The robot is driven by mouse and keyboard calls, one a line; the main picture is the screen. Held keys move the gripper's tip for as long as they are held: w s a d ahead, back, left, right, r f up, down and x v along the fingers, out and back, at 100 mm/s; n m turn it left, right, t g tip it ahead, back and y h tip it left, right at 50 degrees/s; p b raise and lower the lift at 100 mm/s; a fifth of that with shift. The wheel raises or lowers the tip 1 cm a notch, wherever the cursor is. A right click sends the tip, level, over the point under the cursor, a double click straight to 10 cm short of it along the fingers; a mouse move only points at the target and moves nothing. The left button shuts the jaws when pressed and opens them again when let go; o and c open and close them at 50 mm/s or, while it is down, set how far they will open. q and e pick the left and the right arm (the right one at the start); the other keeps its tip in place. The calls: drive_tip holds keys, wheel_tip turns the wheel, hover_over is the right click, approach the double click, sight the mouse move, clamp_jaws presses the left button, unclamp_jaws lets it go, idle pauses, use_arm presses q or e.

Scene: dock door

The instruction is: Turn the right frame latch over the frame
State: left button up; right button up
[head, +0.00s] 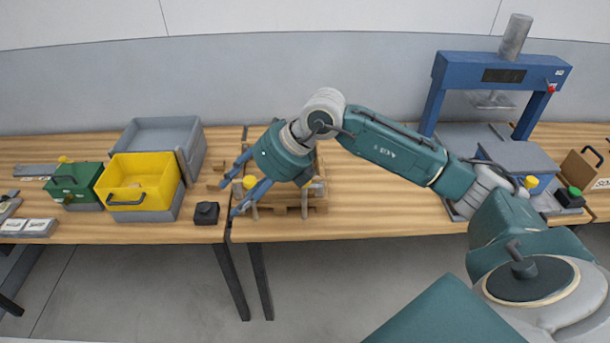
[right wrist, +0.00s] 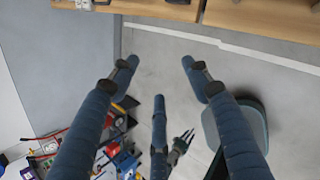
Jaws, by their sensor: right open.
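The wooden frame (head: 316,206) lies on the bench near the middle of the head view. My right gripper and forearm cover much of it. My right gripper (head: 234,192) is over the frame's left side with blue fingers spread and pointing left. In the right wrist view its fingers (right wrist: 160,72) are apart with nothing between them. My left gripper is not seen in the head view.
Left of the frame stand a black block (head: 206,213), a yellow bin (head: 142,178), a grey crate (head: 203,148) and a green box (head: 74,188). A blue press (head: 500,72) stands at the right. Bare bench (head: 380,215) lies between frame and press.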

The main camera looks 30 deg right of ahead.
sight(310, 183)
drive_tip(key=d+r+m+h, duration=0.1)
drive_tip(key=d+m+h, duration=0.4)
drive_tip(key=d, duration=1.4)
drive_tip(key=w+f+p, duration=0.1)
drive_tip(key=f, duration=0.2)
drive_tip(key=w+f+n+h+p, duration=0.1)
drive_tip(key=f, duration=0.2)
drive_tip(key=w+f+n+p, duration=0.1)
drive_tip(key=w+f, duration=0.1)
drive_tip(key=shift+d+f+g+h, duration=0.2)
drive_tip(key=shift+f+g+h, duration=0.2)
drive_tip(key=shift+w+f, duration=0.15)
drive_tip(key=shift+f, duration=0.3)
drive_tip(key=shift+d, duration=0.1)
drive_tip(key=c, duration=1.1)
